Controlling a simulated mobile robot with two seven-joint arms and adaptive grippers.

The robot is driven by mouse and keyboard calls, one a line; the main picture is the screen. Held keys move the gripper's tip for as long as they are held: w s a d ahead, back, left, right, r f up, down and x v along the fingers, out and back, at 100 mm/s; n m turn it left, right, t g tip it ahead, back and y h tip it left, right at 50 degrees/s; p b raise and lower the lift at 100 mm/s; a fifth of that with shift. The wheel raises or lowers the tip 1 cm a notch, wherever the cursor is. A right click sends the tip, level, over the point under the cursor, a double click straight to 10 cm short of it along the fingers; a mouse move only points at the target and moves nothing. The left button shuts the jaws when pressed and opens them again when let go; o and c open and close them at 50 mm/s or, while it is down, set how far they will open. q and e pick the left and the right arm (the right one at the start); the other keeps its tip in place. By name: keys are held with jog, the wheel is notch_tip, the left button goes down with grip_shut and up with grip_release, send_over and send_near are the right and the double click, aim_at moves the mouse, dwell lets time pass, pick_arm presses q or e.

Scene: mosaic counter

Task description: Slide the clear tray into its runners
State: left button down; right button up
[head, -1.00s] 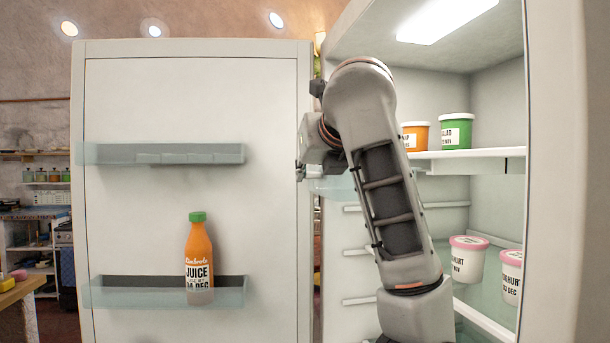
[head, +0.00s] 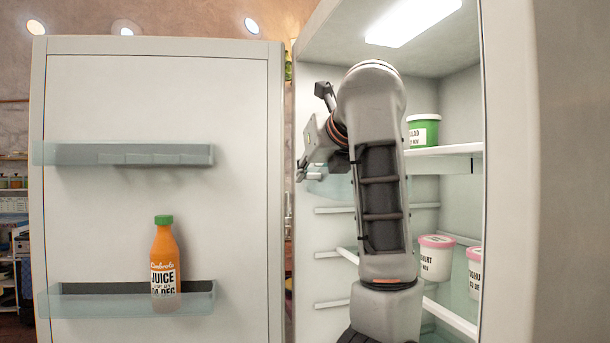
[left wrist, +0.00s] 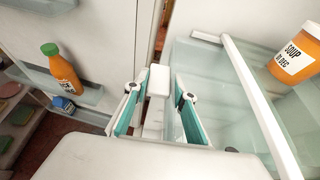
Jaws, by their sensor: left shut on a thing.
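My left gripper (head: 308,160) is at the left side of the open fridge, beside its door edge. Its fingers also show in the left wrist view (left wrist: 156,90), closed about a pale block that looks like the grip of the clear tray. In the head view a pale bluish part of the clear tray (head: 338,189) shows just below the gripper; my arm hides the rest. White runners (head: 335,210) line the fridge's left wall below it. I cannot tell whether the tray touches them. My right gripper is not in view.
The open door holds a juice bottle (head: 165,270) in its lower bin. A green tub (head: 422,131) stands on the fridge shelf (head: 445,150); a soup tub (left wrist: 295,55) shows in the left wrist view. Yoghurt cups (head: 435,258) stand lower right.

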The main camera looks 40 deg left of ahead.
pick_arm(q)
jog(key=shift+w+d+r, duration=0.1)
jog(key=shift+w+d, duration=0.3)
jog(key=shift+w, duration=0.35)
jog(key=shift+w+d+p, duration=0.3)
jog(key=shift+w+d, duration=0.05)
jog(key=shift+w, duration=0.35)
jog(key=shift+w+d, duration=0.25)
jog(key=shift+w, duration=0.3)
jog(key=c, duration=1.6)
grip_release()
